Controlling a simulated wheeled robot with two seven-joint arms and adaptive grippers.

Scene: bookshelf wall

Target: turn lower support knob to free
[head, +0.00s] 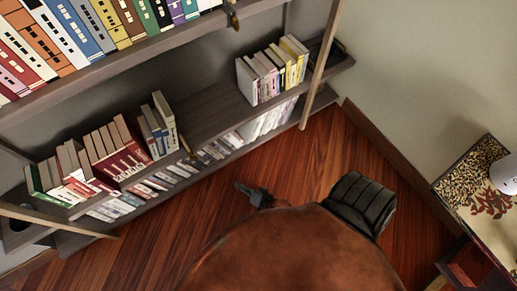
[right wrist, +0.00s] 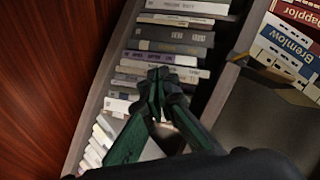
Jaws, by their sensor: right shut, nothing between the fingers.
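In the head view, a small knob-like fitting (head: 187,150) sits at the front edge of the middle shelf, just right of a group of books; its turn position is too small to tell. A similar fitting (head: 232,15) hangs at the edge of the upper shelf. My right gripper (head: 240,187) is to the right of and below the lower fitting in the picture, apart from it. In the right wrist view, its dark green fingers (right wrist: 157,84) meet at the tips with nothing between them, in front of shelved books. My left gripper is not in view.
The bookshelf (head: 205,112) holds several rows of books. A wooden upright (head: 320,68) stands at its right. A large brown rounded surface (head: 290,255) and a black ribbed pad (head: 360,203) fill the lower middle. A patterned tabletop (head: 468,180) is at right. Wood floor (head: 300,165) is bare between.

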